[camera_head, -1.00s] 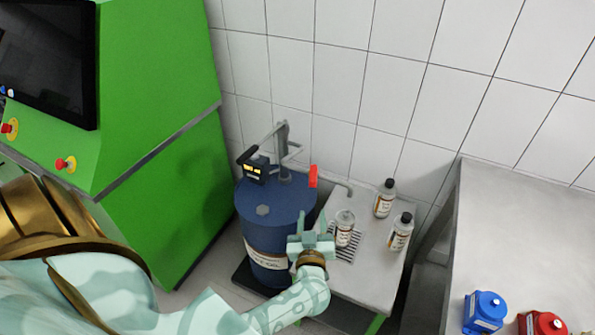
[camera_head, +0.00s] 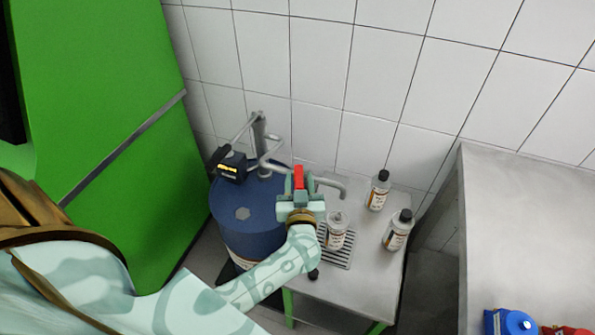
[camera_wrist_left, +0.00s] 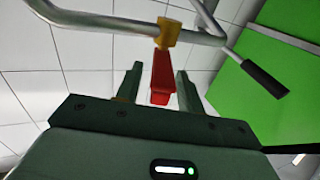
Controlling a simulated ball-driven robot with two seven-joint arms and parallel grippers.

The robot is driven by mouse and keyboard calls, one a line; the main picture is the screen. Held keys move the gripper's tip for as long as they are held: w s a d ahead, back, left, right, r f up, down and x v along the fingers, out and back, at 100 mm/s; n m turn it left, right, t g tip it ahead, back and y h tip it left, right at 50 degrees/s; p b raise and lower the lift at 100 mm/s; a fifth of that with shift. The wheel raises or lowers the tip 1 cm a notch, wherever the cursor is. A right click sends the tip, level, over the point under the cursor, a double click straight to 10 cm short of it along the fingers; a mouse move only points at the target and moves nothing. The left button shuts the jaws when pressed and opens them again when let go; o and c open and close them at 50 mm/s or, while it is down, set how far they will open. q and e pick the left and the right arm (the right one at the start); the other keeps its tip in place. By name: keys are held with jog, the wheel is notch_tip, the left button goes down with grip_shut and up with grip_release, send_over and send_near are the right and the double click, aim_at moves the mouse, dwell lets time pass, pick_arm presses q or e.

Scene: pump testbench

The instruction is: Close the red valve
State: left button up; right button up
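The red valve handle (camera_head: 298,177) sits on the pipe of the pump above the blue barrel (camera_head: 250,240). In the left wrist view the red handle (camera_wrist_left: 162,75) hangs from a yellow fitting (camera_wrist_left: 168,32) on the grey pipe. My left gripper (camera_head: 298,185) is at the handle, with its two fingers apart. In the left wrist view the open fingers (camera_wrist_left: 158,82) stand on either side of the handle, with gaps visible on both sides. My right gripper is not in view.
A clear bottle (camera_head: 337,230) stands on the drip grate under the spout (camera_head: 330,185). Two capped bottles (camera_head: 378,190) (camera_head: 398,230) stand on the small metal table (camera_head: 365,285). A larger steel table (camera_head: 530,230) is at right, and a green machine (camera_head: 100,100) at left.

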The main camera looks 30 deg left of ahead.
pick_arm(q)
jog(key=shift+w+a, duration=0.2)
jog(key=shift+w, duration=0.1)
jog(key=shift+r, duration=0.1)
grip_shut()
jog(key=m+t+h+p, duration=0.1)
jog(key=h, duration=0.1)
jog(key=a+m+t+h+p, duration=0.1)
jog(key=m+h+p, duration=0.1)
jog(key=s+m+h+p, duration=0.1)
jog(key=h, duration=0.1)
jog(key=shift+a+m+t+h, duration=0.3)
jog(key=shift+a+t, duration=0.1)
grip_release()
